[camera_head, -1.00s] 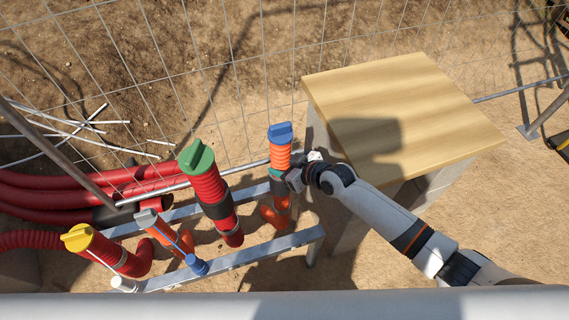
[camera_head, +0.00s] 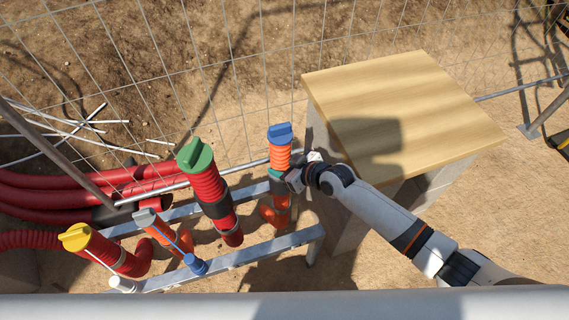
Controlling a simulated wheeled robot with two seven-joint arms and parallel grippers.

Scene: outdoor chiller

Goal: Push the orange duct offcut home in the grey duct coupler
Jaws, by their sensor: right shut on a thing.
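The orange duct offcut (camera_head: 280,157) is a ribbed orange tube with a blue cap (camera_head: 280,133) on its upper end, and it stands nearly upright. Just below it is the dark grey duct coupler (camera_head: 281,187), with more orange duct under it. My right gripper (camera_head: 280,176) comes in from the right and is shut on the offcut, low down near the coupler's mouth. The fingers partly cover the joint, so I cannot tell how deep the offcut sits. My left gripper is not in view.
A thick red duct with a green cap (camera_head: 195,155) stands left of the offcut. A yellow-capped red duct and a grey-capped orange duct (camera_head: 168,234) stand further left. Metal rails (camera_head: 245,252) run around them. A wood-topped block (camera_head: 420,90) is close on the right; wire fence stands behind.

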